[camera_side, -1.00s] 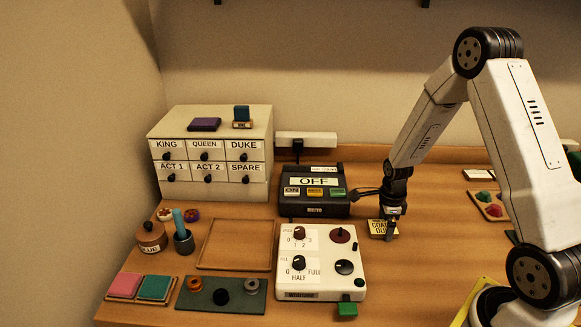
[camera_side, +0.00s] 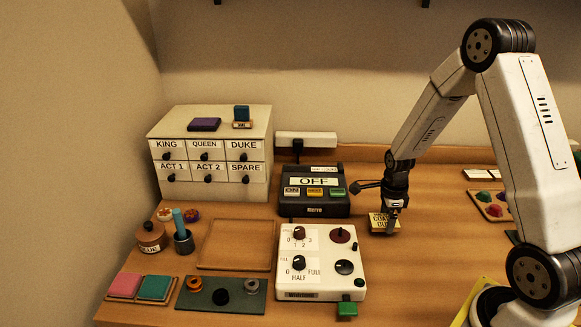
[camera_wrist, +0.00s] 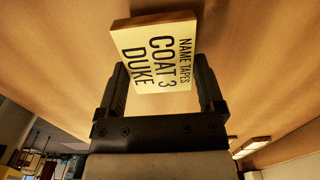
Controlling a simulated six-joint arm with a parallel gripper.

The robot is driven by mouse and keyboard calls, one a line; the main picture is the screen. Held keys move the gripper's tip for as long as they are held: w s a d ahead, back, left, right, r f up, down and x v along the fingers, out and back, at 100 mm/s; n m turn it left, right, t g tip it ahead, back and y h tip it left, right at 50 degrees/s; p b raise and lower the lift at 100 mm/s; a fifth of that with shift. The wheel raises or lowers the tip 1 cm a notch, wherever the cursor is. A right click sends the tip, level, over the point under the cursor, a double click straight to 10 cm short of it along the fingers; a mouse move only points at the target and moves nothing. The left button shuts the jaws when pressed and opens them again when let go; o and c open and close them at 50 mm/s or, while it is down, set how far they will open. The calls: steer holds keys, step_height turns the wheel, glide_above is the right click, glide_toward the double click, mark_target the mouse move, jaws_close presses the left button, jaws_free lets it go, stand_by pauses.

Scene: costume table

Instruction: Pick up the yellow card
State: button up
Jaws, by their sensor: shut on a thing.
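The yellow card (camera_side: 378,222) reads "NAME TAPES COAT 3 DUKE" and is a thin block with a tan edge. In the side view it is right of the white control box, at the tips of my gripper (camera_side: 392,218). In the wrist view the card (camera_wrist: 152,56) sits between the two black fingers of my gripper (camera_wrist: 160,76), which is shut on it. Its lettering faces the wrist camera and it extends beyond the fingertips. Whether its underside is clear of the table cannot be told for sure.
The white control box (camera_side: 320,278) stands to the left of the card, and a dark box with an OFF display (camera_side: 314,181) stands behind left. A tray of colored pieces (camera_side: 480,206) is at right. The table around the card is clear.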

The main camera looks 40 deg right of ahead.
steer(key=s+a+r, duration=0.5)
steer(key=s+r, duration=0.5)
steer(key=s, duration=0.3)
steer(key=shift+a+r, duration=0.2)
steer(key=shift+r, duration=0.15)
steer(key=shift+w, duration=0.15)
stand_by(0.5)
steer(key=w+a+r+n, duration=0.1)
steer(key=w+a+n, duration=0.5)
steer(key=w, duration=0.7)
steer(key=w+a+n, duration=0.1)
steer(key=w+a, duration=0.3)
steer(key=a, duration=0.3)
steer(key=w+a+n, duration=0.2)
steer(key=w+a, duration=0.2)
steer(key=a, duration=0.4)
steer(key=shift+w+a, duration=0.15)
steer(key=shift+a, duration=0.05)
